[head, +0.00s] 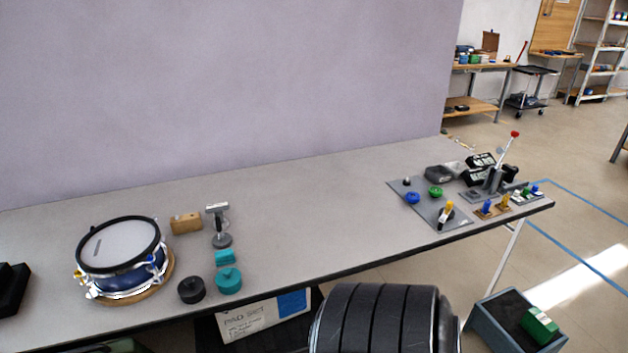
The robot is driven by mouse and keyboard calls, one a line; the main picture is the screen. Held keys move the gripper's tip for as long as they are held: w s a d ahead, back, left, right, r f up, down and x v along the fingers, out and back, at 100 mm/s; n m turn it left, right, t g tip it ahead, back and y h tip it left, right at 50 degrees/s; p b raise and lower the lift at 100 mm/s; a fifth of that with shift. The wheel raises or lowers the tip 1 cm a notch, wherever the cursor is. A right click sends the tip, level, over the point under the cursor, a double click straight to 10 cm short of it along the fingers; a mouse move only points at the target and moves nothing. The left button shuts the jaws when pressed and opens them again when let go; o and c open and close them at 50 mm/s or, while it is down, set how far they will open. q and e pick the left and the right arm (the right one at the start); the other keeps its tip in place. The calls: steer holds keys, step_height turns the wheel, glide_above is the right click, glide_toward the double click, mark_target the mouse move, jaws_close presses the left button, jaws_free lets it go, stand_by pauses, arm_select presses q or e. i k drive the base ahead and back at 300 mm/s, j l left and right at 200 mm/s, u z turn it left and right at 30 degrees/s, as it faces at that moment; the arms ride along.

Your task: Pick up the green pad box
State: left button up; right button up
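A green box (540,325) with a small pale marking, which looks like the green pad box, lies tilted in an open grey bin at the lower right. The bin (490,331) sits low beside the table's right end. Neither of my grippers can be made out in the head view.
The long grey table (330,220) holds a drum (120,250), teal pieces (228,281) and a control panel (425,205). A white box marked like "PAD SET" (250,320) is below. A black ribbed cylinder (380,320) blocks the bottom centre. The table's middle is clear.

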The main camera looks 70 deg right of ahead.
mark_target(542, 328)
steer(key=l+z, duration=0.1)
steer(key=z, duration=3.85)
